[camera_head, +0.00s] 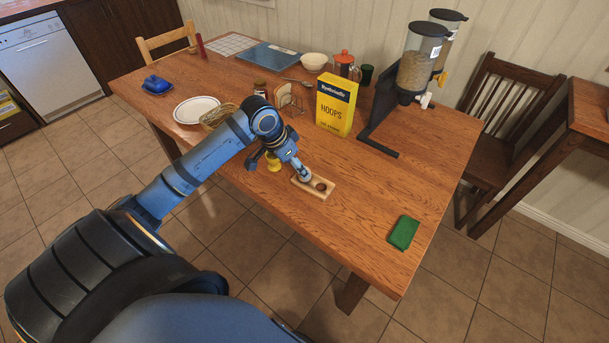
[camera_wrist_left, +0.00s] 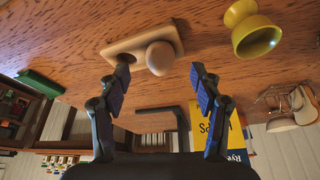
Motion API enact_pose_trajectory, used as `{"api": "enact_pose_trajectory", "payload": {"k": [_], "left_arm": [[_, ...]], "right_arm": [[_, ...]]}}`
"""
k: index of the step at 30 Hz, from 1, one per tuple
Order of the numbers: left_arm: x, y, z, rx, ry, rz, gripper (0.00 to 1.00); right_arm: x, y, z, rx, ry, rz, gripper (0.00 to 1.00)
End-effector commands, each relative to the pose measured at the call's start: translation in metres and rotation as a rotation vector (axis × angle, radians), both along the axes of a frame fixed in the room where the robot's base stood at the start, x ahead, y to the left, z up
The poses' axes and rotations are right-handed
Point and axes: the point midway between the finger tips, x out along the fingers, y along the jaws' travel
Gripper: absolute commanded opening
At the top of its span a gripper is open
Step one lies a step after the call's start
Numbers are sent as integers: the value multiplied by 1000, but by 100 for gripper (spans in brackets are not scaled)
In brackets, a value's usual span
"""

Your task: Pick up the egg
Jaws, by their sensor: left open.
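The egg (camera_wrist_left: 160,58) is pale and smooth and rests in a small wooden holder (camera_wrist_left: 112,50), which has an empty hole beside it in the left wrist view. In the head view the holder (camera_head: 327,193) lies near the table's front edge, with my left gripper (camera_head: 303,174) over its left end, so I cannot make out the egg clearly there. In the left wrist view my left gripper (camera_wrist_left: 158,76) is open and empty. Its two fingers are apart, with the egg just beyond the tips and between them. My right gripper is not in view.
A yellow egg cup (camera_head: 273,163) stands left of the holder. A yellow cereal box (camera_head: 336,104), toast rack (camera_head: 291,106) and dark stand (camera_head: 377,146) are behind. A green item (camera_head: 403,232) lies at right, with bare table between it and the holder.

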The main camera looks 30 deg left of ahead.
Motion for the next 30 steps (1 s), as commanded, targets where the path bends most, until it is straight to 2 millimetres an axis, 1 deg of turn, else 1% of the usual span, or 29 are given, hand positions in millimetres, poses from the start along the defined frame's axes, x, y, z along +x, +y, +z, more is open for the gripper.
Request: {"api": "enact_pose_trajectory", "payload": {"k": [2,8,9,12,20,27,29,30], "left_arm": [[2,-1,-3,-3,0,1,65],[17,-8,-28,-8,1,1,65],[19,-8,-34,-6,2,3,65],[23,-9,-44,-2,1,1,65],[24,-9,-46,1,0,0,65],[23,-9,-46,1,0,0,32],[23,-9,-46,1,0,0,24],[23,-9,-46,1,1,0,23]], "right_arm": [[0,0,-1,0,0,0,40],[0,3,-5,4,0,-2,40],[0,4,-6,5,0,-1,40],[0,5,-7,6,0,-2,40],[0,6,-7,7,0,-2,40],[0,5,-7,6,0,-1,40],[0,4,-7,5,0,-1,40],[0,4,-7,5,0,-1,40]]}}
